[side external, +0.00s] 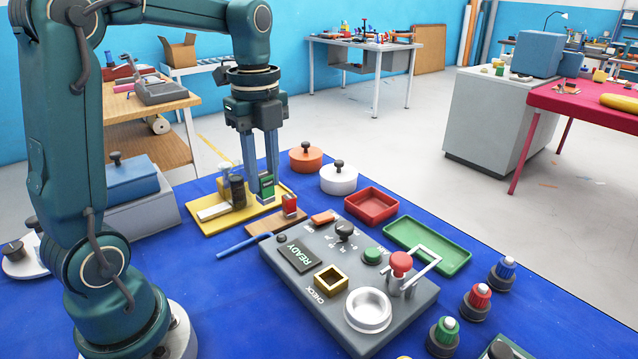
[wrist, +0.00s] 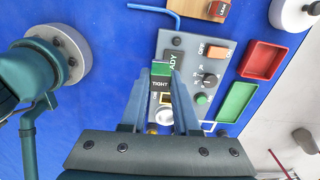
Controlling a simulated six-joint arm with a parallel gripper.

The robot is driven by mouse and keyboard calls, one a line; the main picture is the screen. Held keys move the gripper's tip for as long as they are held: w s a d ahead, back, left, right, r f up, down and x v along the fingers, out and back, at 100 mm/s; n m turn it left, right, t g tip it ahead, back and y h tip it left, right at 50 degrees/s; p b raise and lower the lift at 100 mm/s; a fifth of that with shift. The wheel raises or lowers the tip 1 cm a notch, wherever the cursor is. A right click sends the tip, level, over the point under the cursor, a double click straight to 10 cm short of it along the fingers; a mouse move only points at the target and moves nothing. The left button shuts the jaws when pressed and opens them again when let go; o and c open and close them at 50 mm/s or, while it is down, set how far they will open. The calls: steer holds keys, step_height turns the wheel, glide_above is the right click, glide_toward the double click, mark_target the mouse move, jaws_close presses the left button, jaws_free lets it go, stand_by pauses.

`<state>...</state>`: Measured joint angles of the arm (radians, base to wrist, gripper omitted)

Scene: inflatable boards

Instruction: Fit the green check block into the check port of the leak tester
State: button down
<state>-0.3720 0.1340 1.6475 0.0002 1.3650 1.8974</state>
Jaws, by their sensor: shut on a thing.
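My gripper (side external: 264,190) points down and is shut on the green check block (side external: 266,187). The grey leak tester (side external: 408,313) lies to the right and nearer the camera. Its check port (side external: 331,281), a square brass-rimmed socket beside the word CHECK, looks empty. In the wrist view the port (wrist: 165,98) is partly hidden by the block and fingers.
A red block (side external: 289,205) stands on the wooden board (side external: 262,223). The yellow board (side external: 203,227) holds a dark cylinder. A red knob on a clamp lever (side external: 401,264) rises from the tester beside a round white cup (side external: 368,309). A blue hose (side external: 243,247) lies left.

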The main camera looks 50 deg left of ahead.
steer(key=shift+w+d+m, duration=0.1)
steer(key=shift+d+m, duration=0.2)
steer(key=shift+d, duration=0.2)
glide_above(331, 285)
step_height(331, 285, down, 7)
steer(key=shift+r, duration=0.1)
steer(key=shift+f, duration=2.05)
steer(key=shift+f, duration=0.15)
steer(key=c, duration=0.7)
jaws_free()
steer(key=shift+o, duration=0.2)
